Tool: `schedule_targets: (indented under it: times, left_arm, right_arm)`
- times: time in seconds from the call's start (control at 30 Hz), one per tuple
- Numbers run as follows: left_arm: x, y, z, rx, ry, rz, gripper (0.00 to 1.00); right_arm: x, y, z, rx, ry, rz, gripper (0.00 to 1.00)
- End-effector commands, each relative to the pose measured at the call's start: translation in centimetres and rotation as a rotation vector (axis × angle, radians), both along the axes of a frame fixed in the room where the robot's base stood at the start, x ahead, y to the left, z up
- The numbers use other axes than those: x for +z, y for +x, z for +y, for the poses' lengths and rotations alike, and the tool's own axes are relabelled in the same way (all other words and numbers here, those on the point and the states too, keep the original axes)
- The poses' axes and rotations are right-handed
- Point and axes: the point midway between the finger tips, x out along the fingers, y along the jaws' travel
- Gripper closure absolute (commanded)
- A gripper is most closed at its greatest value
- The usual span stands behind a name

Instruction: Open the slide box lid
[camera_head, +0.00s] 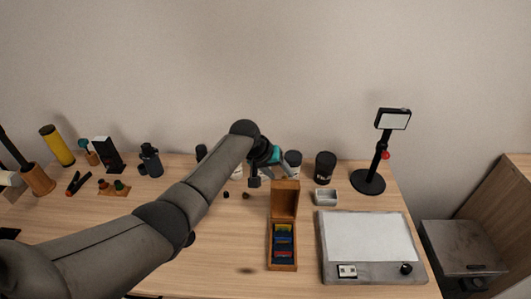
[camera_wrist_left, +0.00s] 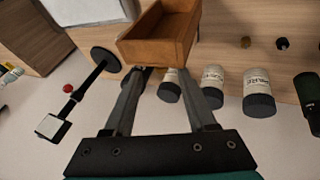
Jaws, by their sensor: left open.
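The wooden slide box (camera_head: 269,248) stands on the table right of centre, with blue, yellow and red slides (camera_head: 284,240) showing inside. Its lid (camera_head: 286,198) stands raised at the far end, roughly upright. My left gripper (camera_head: 254,182) is beside the lid's upper left, at the far side of the box. In the left wrist view, my left gripper (camera_wrist_left: 160,75) has its two fingers apart with no object clamped between them. A brown wooden part of the box (camera_wrist_left: 155,48) shows just beyond the fingertips; contact cannot be told. My right gripper is not in view.
A small grey tray (camera_head: 326,198) and a white-topped plate device (camera_head: 368,240) are right of the box. A black stand (camera_head: 368,182) and dark-lidded jars (camera_head: 325,168) are behind. Bottles and tools (camera_head: 150,160) line the left. The front-left table is partly hidden by my arm.

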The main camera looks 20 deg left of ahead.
Motion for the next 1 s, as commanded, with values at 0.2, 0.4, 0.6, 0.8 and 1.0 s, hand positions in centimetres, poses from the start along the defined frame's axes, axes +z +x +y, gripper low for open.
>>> schedule_targets:
  times: [0.2, 0.4, 0.6, 0.8, 1.0]
  left_arm:
    - [2.7, -1.2, 0.9, 0.000, 0.001, -0.001, 0.43]
    - [5.3, -2.4, 1.7, 0.000, 0.002, -0.002, 0.43]
    - [7.4, -3.5, 2.4, 0.000, 0.001, 0.000, 0.43]
    - [8.5, -4.0, 2.8, 0.001, 0.000, 0.001, 0.43]
    - [8.6, -4.1, 2.8, 0.001, 0.000, 0.001, 0.43]
  right_arm:
    - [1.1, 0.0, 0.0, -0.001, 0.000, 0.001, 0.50]
    - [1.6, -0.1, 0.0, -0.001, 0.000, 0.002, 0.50]
    - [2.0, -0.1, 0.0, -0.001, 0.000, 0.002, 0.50]
    - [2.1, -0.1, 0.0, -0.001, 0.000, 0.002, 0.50]
    - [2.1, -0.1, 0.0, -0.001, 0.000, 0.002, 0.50]
